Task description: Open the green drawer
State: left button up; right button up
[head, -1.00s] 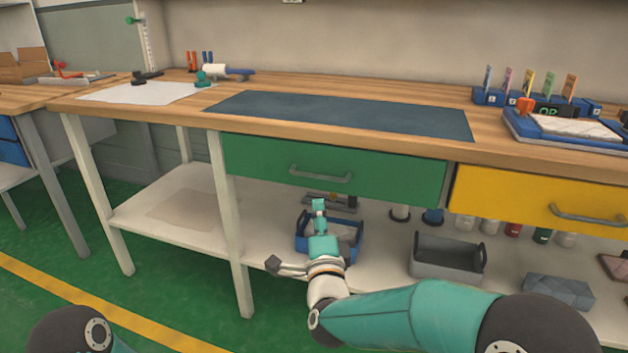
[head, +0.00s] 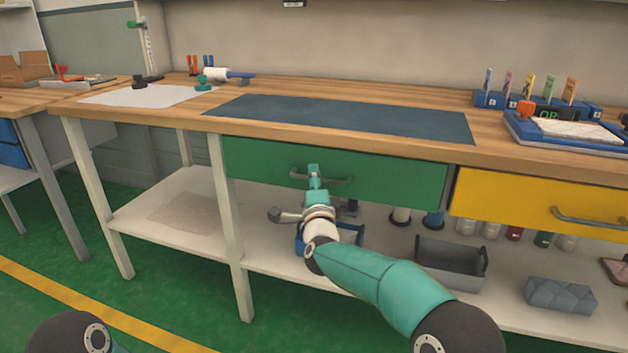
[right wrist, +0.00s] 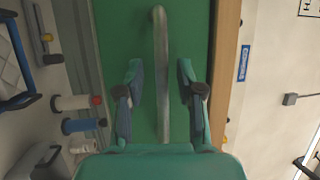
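The green drawer (head: 390,183) is shut under the wooden workbench, with a grey bar handle (head: 338,181) on its front. The green drawer front (right wrist: 205,35) fills the background between and around the fingers. The left gripper is not in view; only part of my left arm shows at the lower left.
A yellow drawer (head: 500,200) sits to the right. Below, the white shelf (head: 175,205) holds a blue crate (head: 350,237), a grey bin (head: 450,262) and several spools and jars. A bench leg (head: 230,230) stands left of my right arm. A dark mat (head: 340,115) lies on the worktop.

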jog(key=shift+w, duration=0.1)
grip_shut()
dwell(0.4)
